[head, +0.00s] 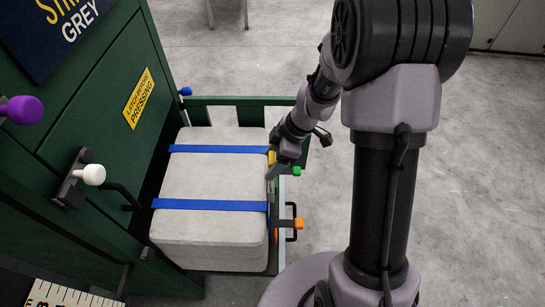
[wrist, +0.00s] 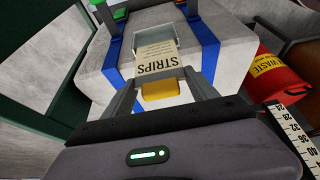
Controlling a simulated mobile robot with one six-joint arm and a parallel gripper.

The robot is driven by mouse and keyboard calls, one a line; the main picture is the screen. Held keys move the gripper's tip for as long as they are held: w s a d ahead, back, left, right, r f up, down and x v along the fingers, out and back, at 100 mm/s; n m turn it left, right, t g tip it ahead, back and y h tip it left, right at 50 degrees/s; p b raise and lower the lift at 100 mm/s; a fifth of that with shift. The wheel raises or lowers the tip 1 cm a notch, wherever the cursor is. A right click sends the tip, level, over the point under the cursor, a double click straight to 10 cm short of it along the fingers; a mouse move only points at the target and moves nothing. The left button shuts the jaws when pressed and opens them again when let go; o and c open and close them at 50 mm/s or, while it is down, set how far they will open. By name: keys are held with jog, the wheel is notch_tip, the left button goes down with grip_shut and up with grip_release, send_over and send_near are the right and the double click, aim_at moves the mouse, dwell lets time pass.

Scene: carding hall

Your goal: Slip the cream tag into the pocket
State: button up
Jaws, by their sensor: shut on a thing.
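The cream tag (wrist: 157,58) has dark print reading STRIPS and a yellow grip piece (wrist: 161,90) at its near end. My gripper (wrist: 160,78) is shut on the yellow piece, which sits between its two fingers. The tag's far part lies over or within a grey pocket (wrist: 145,40) on the face of the pale bale. I cannot tell how deep it sits. In the head view, my gripper (head: 279,163) is at the right side of the bale (head: 210,185), with a bit of yellow (head: 271,157) beside it; the tag's cream part is hidden there.
Two blue straps (head: 210,204) cross the bale. A green knob (head: 297,170) and an orange handle (head: 299,223) stand close to my gripper. A dark green press (head: 100,120) is at left. A red waste bin (wrist: 278,75) shows at right. Floor beyond is clear.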

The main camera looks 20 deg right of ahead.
jog(key=shift+f, duration=2.3)
jog(key=o, duration=1.4)
